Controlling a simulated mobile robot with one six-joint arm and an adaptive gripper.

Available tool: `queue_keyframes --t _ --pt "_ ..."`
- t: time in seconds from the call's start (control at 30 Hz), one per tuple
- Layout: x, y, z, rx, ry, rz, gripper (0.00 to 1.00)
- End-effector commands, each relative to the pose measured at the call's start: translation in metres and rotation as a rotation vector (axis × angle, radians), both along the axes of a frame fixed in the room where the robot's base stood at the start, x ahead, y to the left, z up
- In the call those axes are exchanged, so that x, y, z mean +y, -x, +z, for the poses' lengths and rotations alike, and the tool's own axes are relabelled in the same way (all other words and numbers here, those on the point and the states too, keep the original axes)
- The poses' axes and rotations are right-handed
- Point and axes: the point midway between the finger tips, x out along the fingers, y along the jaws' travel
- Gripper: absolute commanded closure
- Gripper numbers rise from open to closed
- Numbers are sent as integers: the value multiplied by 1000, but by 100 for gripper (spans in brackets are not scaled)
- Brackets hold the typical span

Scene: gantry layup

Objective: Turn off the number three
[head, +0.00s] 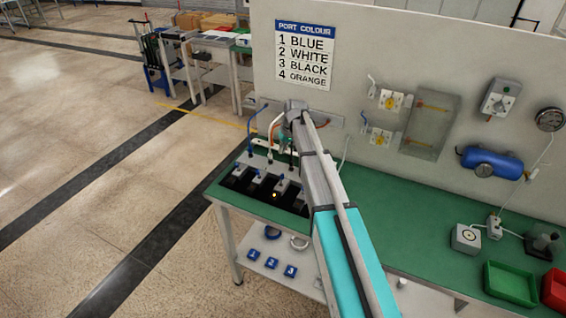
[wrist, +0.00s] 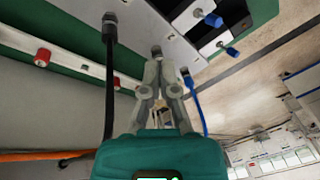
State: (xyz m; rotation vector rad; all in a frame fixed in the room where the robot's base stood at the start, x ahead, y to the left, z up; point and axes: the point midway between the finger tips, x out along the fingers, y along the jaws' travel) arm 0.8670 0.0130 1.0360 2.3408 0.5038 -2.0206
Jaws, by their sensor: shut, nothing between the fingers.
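A wall sign (head: 305,55) reads port colour: 1 blue, 2 white, 3 black, 4 orange. A light manifold plate (head: 262,163) on the green bench has hose ports at its back and several blue-handled valves (head: 281,186) in front. In the wrist view a black hose (wrist: 109,75) runs into a port left of my gripper (wrist: 158,68). A blue hose (wrist: 196,103) is on the right, and two blue valve knobs (wrist: 213,19) show above right. My gripper is shut and empty, its tips close to the plate's port edge. Part of the manifold is hidden behind my arm.
An orange hose (wrist: 40,156) lies at lower left in the wrist view, near a rail with red fittings (wrist: 42,57). Number plates (head: 271,262) lie on the lower shelf. A blue tank (head: 490,161) hangs on the wall; green and red bins (head: 511,284) stand right.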

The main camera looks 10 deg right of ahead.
Motion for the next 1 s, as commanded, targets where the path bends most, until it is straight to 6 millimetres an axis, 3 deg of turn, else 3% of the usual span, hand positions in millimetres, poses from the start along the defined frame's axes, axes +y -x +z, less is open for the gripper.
queue_keyframes --t 1.0 --pt "15 -8 -69 0 0 -1 100"
